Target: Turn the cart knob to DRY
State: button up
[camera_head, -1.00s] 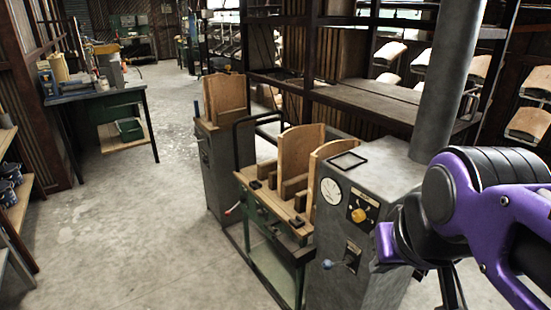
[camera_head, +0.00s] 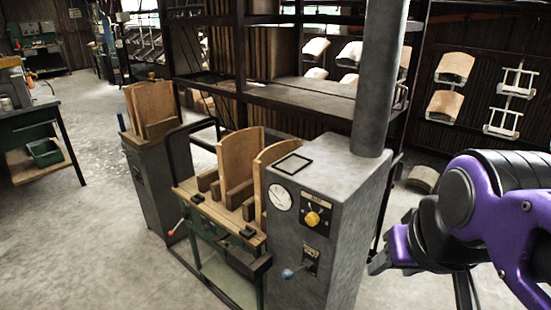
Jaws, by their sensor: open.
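The yellow knob (camera_head: 312,219) sits on a dark plate (camera_head: 314,213) on the front of the grey metal cabinet (camera_head: 335,200). A light label strip is above the knob; its lettering is too small to read, and I cannot tell which setting the knob points to. A round white gauge (camera_head: 280,198) is to its left. A lever with a blue-grey ball (camera_head: 288,273) sits below. My gripper (camera_head: 380,262) is at the right, open and empty, right of the cabinet and apart from the knob. My purple and black arm hides part of the floor.
A green-framed cart (camera_head: 215,215) with curved wooden panels (camera_head: 240,160) stands left of the cabinet. A thick grey pipe (camera_head: 380,80) rises from the cabinet top. A green bench (camera_head: 40,120) is at the far left. Floor (camera_head: 100,240) is clear at front left.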

aim_at(205, 228)
jog(key=i+j+z, duration=0.1)
jog(key=j+z, duration=0.85)
jog(key=j, duration=0.55)
jog(key=j+z, duration=0.1)
jog(key=j, duration=0.75)
jog(key=k+j+z, duration=0.1)
jog(key=j, duration=0.7)
